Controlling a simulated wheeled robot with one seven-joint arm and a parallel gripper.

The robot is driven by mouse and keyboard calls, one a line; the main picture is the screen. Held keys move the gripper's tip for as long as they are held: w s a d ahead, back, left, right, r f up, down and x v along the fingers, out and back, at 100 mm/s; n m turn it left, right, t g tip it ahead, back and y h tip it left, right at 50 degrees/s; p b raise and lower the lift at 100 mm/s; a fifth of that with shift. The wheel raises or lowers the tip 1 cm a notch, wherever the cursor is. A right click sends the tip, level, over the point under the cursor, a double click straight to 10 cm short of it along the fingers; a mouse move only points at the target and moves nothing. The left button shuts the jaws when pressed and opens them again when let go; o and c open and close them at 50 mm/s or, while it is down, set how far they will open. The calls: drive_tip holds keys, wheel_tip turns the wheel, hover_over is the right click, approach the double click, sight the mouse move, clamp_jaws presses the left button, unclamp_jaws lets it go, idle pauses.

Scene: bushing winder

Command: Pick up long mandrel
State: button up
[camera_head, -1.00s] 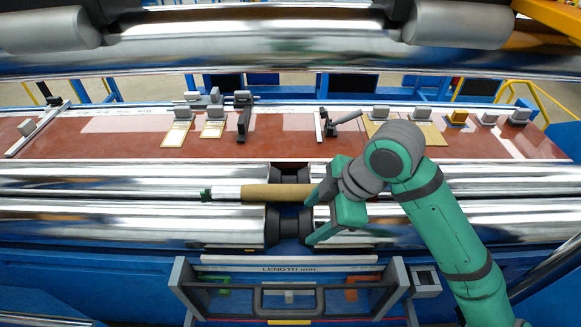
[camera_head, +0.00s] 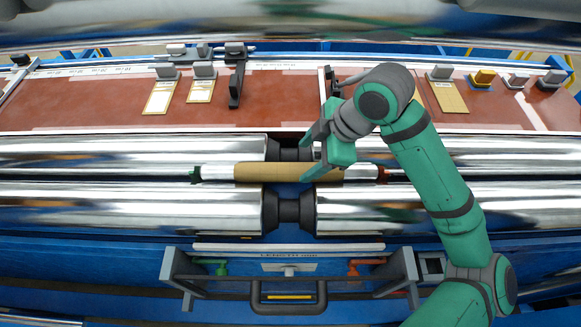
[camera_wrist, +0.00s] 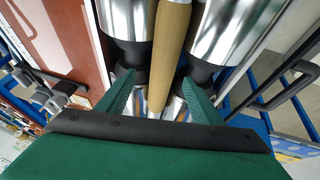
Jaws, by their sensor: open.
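The long mandrel (camera_head: 217,172) is a silver rod with a tan wrapped middle, a green left end and a reddish right end. It lies level between two pairs of shiny rollers in the head view. My gripper (camera_head: 310,158) is open and reaches in from the right over the mandrel's tan part. In the wrist view the tan part of the mandrel (camera_wrist: 171,45) runs between the two green fingers of my gripper (camera_wrist: 158,92), with a gap on each side. The head view does not show clearly how low the fingertips are.
Chrome rollers (camera_head: 130,208) flank the mandrel with dark necks between them. Behind is a red-brown table (camera_head: 100,112) with clamps and tags. In front is a grey handle frame (camera_head: 290,290). A large chrome roller (camera_head: 270,22) spans the top.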

sight(294, 168)
drive_tip(key=shift+a+f, duration=0.2)
drive_tip(key=shift+f, duration=0.3)
drive_tip(key=shift+s+a+f, duration=0.1)
drive_tip(key=shift+a+f, duration=0.5)
drive_tip(key=shift+f, duration=0.1)
drive_tip(key=x, duration=0.3)
drive_tip(key=shift+a+f, duration=0.1)
drive_tip(key=shift+a, duration=0.15)
drive_tip(key=shift+a+f, duration=0.15)
drive_tip(key=shift+f, duration=0.35)
clamp_jaws()
